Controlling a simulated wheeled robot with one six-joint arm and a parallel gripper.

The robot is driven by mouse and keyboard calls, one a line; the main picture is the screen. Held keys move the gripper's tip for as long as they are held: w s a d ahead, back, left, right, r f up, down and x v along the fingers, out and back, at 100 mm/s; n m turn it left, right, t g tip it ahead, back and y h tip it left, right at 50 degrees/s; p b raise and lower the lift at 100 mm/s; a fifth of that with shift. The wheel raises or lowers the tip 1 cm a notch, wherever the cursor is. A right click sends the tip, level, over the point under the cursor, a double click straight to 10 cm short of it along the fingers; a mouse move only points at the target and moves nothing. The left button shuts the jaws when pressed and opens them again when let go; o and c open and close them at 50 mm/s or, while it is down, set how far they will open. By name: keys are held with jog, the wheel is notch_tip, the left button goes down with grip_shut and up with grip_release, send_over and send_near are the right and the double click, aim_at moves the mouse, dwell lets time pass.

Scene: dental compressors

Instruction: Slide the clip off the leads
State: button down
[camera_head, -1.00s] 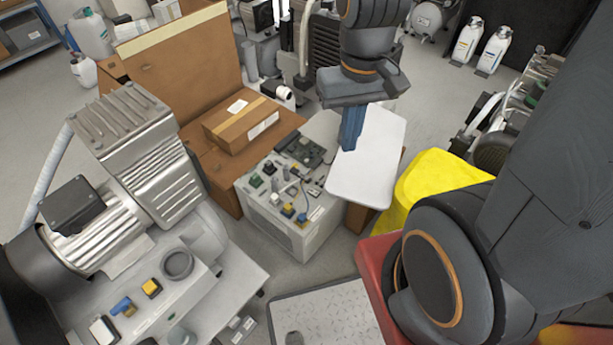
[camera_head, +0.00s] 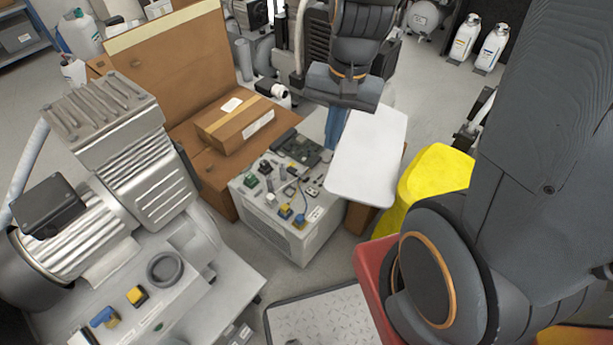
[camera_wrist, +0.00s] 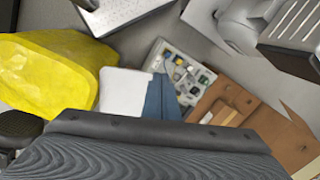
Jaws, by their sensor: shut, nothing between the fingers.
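My gripper (camera_head: 336,128) has blue fingers and hangs at the back edge of the white board, near the back right of the grey box (camera_head: 298,242). In the wrist view the blue fingers (camera_wrist: 160,100) are together and empty, in front of the white board and the grey box. The grey box top carries a dark circuit board (camera_head: 298,147) and several small coloured parts, including blue and yellow ones (camera_head: 290,212). The clip and the leads are too small to make out for sure in either view.
A white board (camera_head: 368,160) stands right of the grey box, beside a yellow cover (camera_head: 432,190). A small carton (camera_head: 240,122) lies on a brown surface to the left. A large compressor (camera_head: 100,230) fills the left. Grey floor shows between.

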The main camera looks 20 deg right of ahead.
jog(key=w+d+f+m+b, duration=0.1)
jog(key=w+f+m+b, duration=0.5)
jog(key=f, duration=0.4)
jog(key=w+d+f+m+t+b, duration=0.1)
jog(key=w+d+f+m+b, duration=0.1)
jog(key=w+f+m+b, duration=0.4)
jog(key=w+d+f+m+b, duration=0.2)
jog(key=w+f+m+b, duration=0.4)
jog(key=f+m, duration=0.4)
jog(key=shift+w+f+t, duration=0.2)
jog(key=shift+f+t, duration=0.2)
jog(key=shift+f, duration=2.2)
jog(key=shift+f+b, duration=0.1)
jog(key=shift+b, duration=0.25)
jog(key=b, duration=0.7)
send_near(305, 178)
jog(key=f, duration=0.1)
jog(key=s+d+f, duration=0.1)
jog(key=f, duration=0.1)
jog(key=s+d+f, duration=0.1)
jog(key=f, duration=0.1)
jog(key=shift+f, duration=0.1)
jog(key=shift+w+a+f, duration=0.15)
jog(key=shift+w+a, duration=0.05)
jog(key=shift+w, duration=0.05)
jog(key=shift+w+a+p, duration=0.35)
jog(key=shift+w+a, duration=0.3)
jog(key=shift+w, duration=0.15)
jog(key=shift+w+a, duration=0.35)
jog(key=shift+w, duration=0.2)
